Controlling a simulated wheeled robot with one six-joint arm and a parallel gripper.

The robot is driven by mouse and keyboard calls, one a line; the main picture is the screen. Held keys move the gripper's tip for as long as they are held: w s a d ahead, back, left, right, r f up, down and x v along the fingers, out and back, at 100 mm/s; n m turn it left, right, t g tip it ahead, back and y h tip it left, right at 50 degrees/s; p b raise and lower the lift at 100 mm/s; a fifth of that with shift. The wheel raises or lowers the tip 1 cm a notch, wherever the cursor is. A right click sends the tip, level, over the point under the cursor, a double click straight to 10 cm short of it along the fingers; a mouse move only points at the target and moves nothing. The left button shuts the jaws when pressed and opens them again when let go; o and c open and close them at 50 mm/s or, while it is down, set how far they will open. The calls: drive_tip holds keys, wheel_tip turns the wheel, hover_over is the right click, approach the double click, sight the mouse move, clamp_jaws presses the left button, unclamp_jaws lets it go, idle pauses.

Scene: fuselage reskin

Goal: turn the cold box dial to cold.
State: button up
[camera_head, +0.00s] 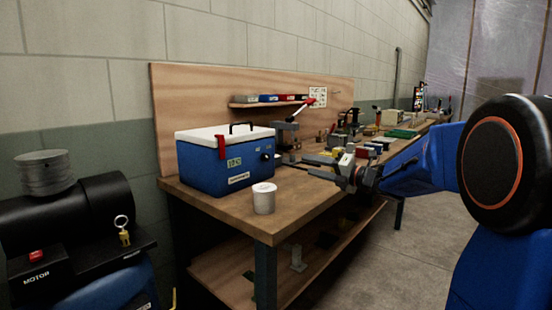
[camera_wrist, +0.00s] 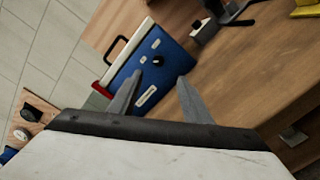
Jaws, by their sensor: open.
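The cold box (camera_head: 215,170) is blue with a white lid, a black handle and a red latch. It stands upright on the left end of the wooden bench. Its small black dial (camera_head: 265,156) is on the right-hand face; the dial also shows in the wrist view (camera_wrist: 158,61), between and beyond my fingers. Its setting is too small to read. My gripper (camera_head: 318,168) is to the right of the box, apart from it. In the wrist view its two grey fingers (camera_wrist: 154,92) are spread with nothing between them.
A white cylinder (camera_head: 264,198) stands on the bench's front edge, before the box. A dark clamp-like stand (camera_head: 287,139) is just right of the box. Several small items crowd the bench farther right. A compressor-like motor unit (camera_head: 75,235) stands left of the bench (camera_head: 225,207).

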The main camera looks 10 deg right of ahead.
sight(268, 158)
drive_tip(key=shift+w+f+n+g+y, duration=0.3)
drive_tip(key=shift+n+g+y, duration=0.15)
drive_tip(key=shift+n, duration=0.25)
drive_tip(key=shift+w+a+y, duration=0.1)
drive_tip(key=shift+y, duration=0.15)
drive_tip(key=x, duration=1.7)
drive_tip(key=shift+f, duration=0.1)
drive_tip(key=shift+c, duration=0.4)
drive_tip(key=c, duration=1)
